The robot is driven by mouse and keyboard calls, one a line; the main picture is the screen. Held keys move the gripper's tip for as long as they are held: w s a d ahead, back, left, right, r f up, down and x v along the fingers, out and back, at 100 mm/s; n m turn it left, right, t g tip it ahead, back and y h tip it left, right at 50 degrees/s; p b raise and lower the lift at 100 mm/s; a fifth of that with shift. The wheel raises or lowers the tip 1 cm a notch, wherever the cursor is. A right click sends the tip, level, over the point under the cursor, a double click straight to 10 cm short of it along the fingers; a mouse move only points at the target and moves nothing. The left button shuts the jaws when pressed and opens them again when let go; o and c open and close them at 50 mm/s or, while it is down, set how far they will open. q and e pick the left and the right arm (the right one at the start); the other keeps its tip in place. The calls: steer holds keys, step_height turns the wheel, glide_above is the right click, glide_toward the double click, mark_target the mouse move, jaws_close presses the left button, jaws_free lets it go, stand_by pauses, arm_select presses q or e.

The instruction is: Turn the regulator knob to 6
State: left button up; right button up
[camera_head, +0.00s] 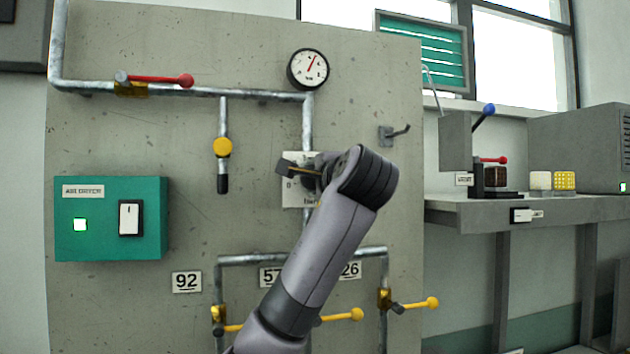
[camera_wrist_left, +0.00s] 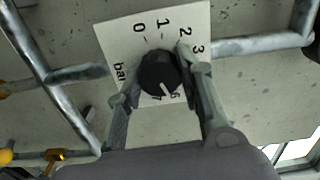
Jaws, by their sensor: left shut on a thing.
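The black regulator knob (camera_wrist_left: 158,70) sits on a white scale plate (camera_wrist_left: 128,48) marked with numbers and "bar". Its white pointer line points toward the lower edge of the plate, around the 6 and 7 marks. My left gripper (camera_wrist_left: 160,80) is shut on the knob, one finger on each side; the right finger hides part of the scale. In the head view my left gripper (camera_head: 308,172) is at the plate (camera_head: 292,198), and my wrist hides most of the knob.
A round gauge (camera_head: 308,69) with a red needle sits above on the pipe. A bench (camera_head: 540,209) stands at right.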

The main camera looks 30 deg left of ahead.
arm_select(q)
steer(key=shift+d+f+m, duration=0.1)
steer(key=shift+m, duration=0.2)
steer(key=o, duration=1.1)
steer(key=shift+d, duration=0.1)
steer(key=shift+o, duration=0.3)
steer(key=v, duration=1.1)
steer(key=shift+s+d, duration=0.3)
